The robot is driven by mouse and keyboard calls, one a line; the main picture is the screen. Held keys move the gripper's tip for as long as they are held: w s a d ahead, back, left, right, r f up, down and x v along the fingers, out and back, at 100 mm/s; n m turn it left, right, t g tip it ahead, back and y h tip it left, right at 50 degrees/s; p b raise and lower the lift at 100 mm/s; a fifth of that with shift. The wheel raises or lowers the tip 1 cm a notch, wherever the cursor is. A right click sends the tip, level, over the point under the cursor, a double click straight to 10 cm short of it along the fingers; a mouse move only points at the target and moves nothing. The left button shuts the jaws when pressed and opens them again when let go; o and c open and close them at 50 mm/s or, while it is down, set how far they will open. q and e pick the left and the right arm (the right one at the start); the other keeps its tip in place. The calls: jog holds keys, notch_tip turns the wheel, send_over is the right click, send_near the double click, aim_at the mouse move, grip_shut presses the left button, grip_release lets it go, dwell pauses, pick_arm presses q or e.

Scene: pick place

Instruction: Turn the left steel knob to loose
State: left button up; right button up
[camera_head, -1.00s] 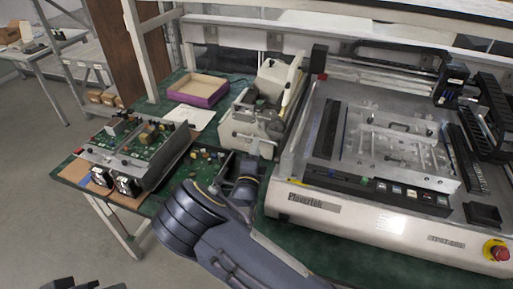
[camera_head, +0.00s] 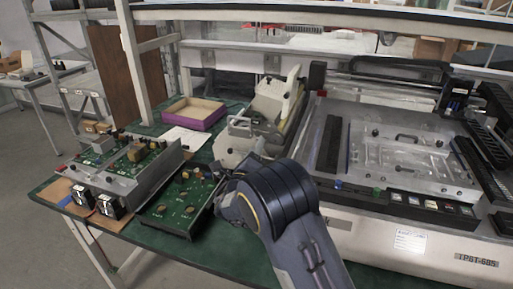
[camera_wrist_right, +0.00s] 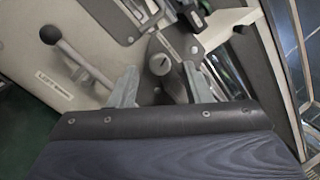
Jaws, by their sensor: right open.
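A round steel knob with a slot (camera_wrist_right: 159,65) shows in the right wrist view on the beige machine, just ahead of the space between my fingertips. I cannot tell whether it is the left one of a pair. My right gripper (camera_wrist_right: 160,84) is open, one finger on either side of the knob's line, with no visible grip on it. In the head view my right arm reaches to the front of the beige machine (camera_head: 237,148), and my own wrist hides the fingers and the knob. My left gripper is out of view.
A lever with a black ball end (camera_wrist_right: 50,34) stands left of the knob. A dark tray with a green circuit board (camera_head: 182,203) lies left of my wrist. A large printer (camera_head: 350,213) stands at right, and a purple-edged box (camera_head: 205,122) sits behind.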

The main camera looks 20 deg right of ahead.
jog(key=shift+x, duration=0.8)
grip_shut()
jog(key=n+y+p, duration=0.1)
jog(key=n+p, duration=0.2)
jog(key=n+y+p, duration=0.1)
jog(key=n+p, duration=0.2)
jog(key=p, duration=0.1)
jog(key=shift+s+d+n+t+p, duration=0.1)
jog(key=shift+n+t+p, duration=0.2)
jog(key=shift+n+t, duration=0.1)
grip_release()
